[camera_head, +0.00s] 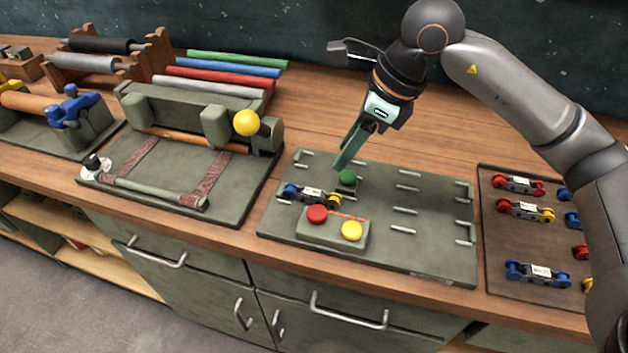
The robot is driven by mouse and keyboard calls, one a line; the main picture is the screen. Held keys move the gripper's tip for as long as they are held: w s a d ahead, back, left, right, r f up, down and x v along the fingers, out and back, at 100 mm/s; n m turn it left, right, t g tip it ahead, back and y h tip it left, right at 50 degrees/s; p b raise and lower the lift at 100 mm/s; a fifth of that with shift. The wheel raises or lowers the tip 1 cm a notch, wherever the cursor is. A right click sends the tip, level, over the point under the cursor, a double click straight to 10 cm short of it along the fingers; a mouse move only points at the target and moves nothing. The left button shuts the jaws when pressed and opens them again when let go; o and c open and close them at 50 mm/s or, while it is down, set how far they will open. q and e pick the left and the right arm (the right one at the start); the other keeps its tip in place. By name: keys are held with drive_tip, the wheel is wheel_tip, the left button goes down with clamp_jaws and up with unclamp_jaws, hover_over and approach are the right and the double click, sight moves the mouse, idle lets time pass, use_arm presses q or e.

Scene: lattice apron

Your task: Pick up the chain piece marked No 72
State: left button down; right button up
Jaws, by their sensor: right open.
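Several chain pieces with coloured ends and white labels are in view; the labels are too small to read, so I cannot tell which is No 72. One with blue and yellow ends (312,195) lies on the green-grey board (430,195). On the dark tray (500,238) at the right lie a red-ended piece (518,185), a red and yellow one (525,210) and a blue-ended one (537,273). Others there are partly hidden by my right arm. My right gripper (343,160) is open and empty, pointing down above the board, near the green button. My left gripper is out of view.
A control box with a red button (317,214) and a yellow button (351,231) stands at the board's front. A green button (347,177) is behind it. Metal pegs stick up from the board. A press-like fixture (190,160) and coloured rolls (225,75) are at the left.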

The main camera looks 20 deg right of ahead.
hover_over(313, 191)
drive_tip(key=s+d, duration=0.2)
drive_tip(key=d, duration=0.1)
wheel_tip(313, 191, down, 5)
drive_tip(key=shift+a+f, duration=0.15)
drive_tip(key=shift+a+p+x, duration=0.2)
drive_tip(key=shift+p+x, duration=0.5)
drive_tip(key=shift+x, duration=2.5)
drive_tip(key=shift+w, duration=0.15)
clamp_jaws()
drive_tip(key=shift+r, duration=0.2)
